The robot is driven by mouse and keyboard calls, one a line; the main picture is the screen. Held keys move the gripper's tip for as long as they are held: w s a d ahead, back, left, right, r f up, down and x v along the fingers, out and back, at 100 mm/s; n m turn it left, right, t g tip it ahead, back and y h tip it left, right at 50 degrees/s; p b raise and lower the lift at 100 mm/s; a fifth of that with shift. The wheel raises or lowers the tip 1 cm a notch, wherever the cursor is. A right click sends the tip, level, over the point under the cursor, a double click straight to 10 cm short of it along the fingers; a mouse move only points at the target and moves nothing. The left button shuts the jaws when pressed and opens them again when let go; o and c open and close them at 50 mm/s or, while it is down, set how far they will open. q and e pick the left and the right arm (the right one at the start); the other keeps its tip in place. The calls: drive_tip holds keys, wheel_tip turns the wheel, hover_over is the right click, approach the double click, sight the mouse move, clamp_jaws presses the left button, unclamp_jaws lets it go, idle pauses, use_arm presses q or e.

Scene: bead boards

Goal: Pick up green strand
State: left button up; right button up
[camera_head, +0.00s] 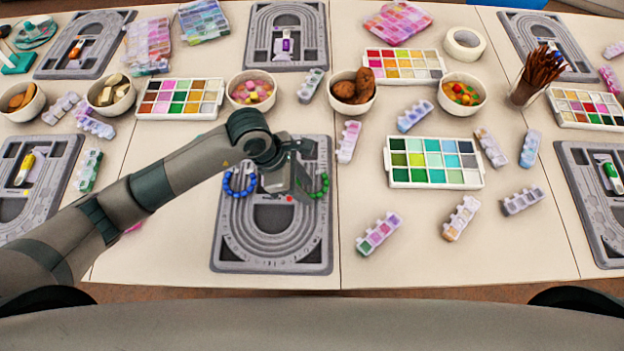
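A green bead strand (323,186) lies curved on the right side of the grey bead board (230,257) in front of me. Its left part is hidden by my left gripper (300,188). That gripper is over the upper part of the board, right beside the strand. I cannot tell whether its fingers are open or shut, or whether they touch the strand. A blue bead strand (230,191) lies curved on the board's left side, just left of the gripper. My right gripper is not in view.
Bowls of beads (251,103) and cookies (366,109) stand behind the board. Sorting trays (389,178) and small bead boxes (377,240) lie to the right. More bead boards lie left, right and behind. The table is bare just right of the board.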

use_arm(q)
drive_tip(key=shift+x, duration=1.2)
clamp_jaws()
